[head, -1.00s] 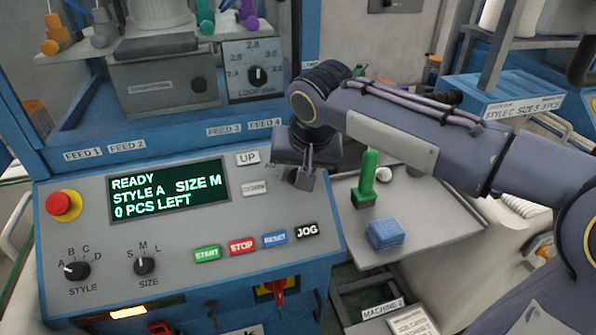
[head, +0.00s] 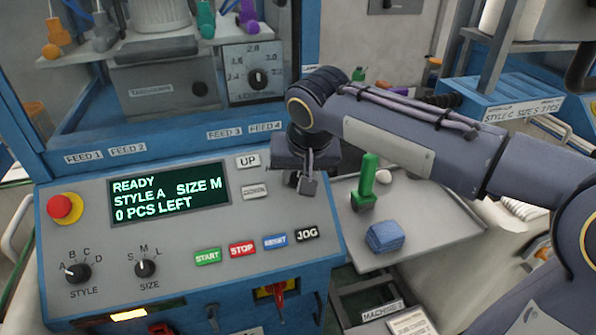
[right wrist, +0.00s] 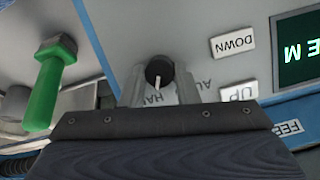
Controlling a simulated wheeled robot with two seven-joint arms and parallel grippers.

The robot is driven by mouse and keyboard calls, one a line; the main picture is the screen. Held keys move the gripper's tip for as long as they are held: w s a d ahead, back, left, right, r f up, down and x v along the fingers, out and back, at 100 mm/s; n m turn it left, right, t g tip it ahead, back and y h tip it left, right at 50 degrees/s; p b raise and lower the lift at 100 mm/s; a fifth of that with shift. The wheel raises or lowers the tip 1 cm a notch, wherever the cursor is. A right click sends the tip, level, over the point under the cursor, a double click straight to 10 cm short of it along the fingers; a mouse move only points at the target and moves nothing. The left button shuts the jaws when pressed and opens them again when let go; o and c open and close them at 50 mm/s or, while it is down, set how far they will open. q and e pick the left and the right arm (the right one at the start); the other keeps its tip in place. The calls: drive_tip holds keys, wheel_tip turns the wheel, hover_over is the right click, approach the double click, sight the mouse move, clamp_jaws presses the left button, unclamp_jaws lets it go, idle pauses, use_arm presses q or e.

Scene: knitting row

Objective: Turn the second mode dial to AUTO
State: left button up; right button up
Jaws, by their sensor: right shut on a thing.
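The mode dial (right wrist: 159,71) is a round black knob with a white pointer, on the grey control panel (head: 120,258) near the UP and DOWN buttons. In the right wrist view my right gripper (right wrist: 156,80) has its two fingers on either side of the knob, shut on it. The pointer is toward the lettering that starts "HA"; "AU" shows partly beside it, upside down in this view. In the head view my right gripper (head: 306,183) is at the panel's upper right corner and hides the dial. My left gripper is not in view.
The STYLE dial (head: 77,271), SIZE dial (head: 145,267), red emergency button (head: 64,208) and several push buttons are on the same panel. A green-handled tool (head: 366,185) and a blue block (head: 385,237) are on the grey side tray (head: 440,235), close to my right gripper.

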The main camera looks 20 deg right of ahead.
drive_tip(key=shift+r+n+h+p, duration=0.15)
drive_tip(key=shift+n+h+p, duration=0.15)
drive_tip(key=shift+n+p, duration=0.5)
drive_tip(key=n, duration=0.3)
drive_tip(key=shift+a+h, duration=0.15)
drive_tip(key=shift+h, duration=0.15)
drive_tip(key=n+p, duration=0.1)
drive_tip(key=n, duration=0.2)
drive_tip(key=shift+t+h, duration=0.3)
drive_tip(key=shift+h, duration=0.1)
drive_tip(key=shift+s+a+f+n+h+p, duration=0.1)
drive_tip(key=shift+n+h+p, duration=0.05)
drive_tip(key=shift+n, duration=0.5)
drive_tip(key=shift+f+n+h+p, duration=0.1)
drive_tip(key=shift+n+h+p, duration=0.05)
drive_tip(key=shift+n, duration=0.5)
drive_tip(key=o, duration=1)
